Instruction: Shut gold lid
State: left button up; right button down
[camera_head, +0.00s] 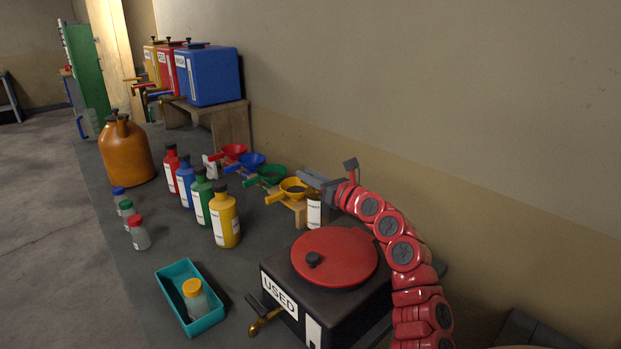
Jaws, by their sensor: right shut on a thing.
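A small clear jar (197,303) with a gold-yellow lid (192,287) stands in a teal tray (221,318) at the front of the table. The lid sits on the jar's top; I cannot tell how tightly. My right gripper (312,181) is far from it, at the back of the table beside the yellow funnel (293,187). It is shut at the top of a dark bottle with a white label (314,211); the gripper hides the bottle's top. My left gripper is not in view.
A black USED box (346,311) with a red round lid (335,255) stands front right. Tall bottles (226,220), small jars (139,232) and an orange jug (127,155) stand left of the funnels. Colored drums (212,76) sit on a wooden stand behind.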

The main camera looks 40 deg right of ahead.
jog(key=shift+f+n, duration=0.2)
jog(key=shift+n, duration=0.1)
dwell(0.4)
jog(key=c, duration=0.8)
grip_release()
jog(key=shift+s, duration=0.1)
jog(key=shift+s+d, duration=0.1)
jog(key=shift+s, duration=0.2)
jog(key=s, duration=0.5)
jog(key=s+b, duration=0.1)
jog(key=s, duration=0.4)
jog(key=s+d+b, duration=0.1)
jog(key=s, duration=0.4)
jog(key=shift+d, duration=0.1)
jog(key=shift+s+b, duration=0.35)
jog(key=shift+s, duration=0.4)
jog(key=shift+r, duration=0.1)
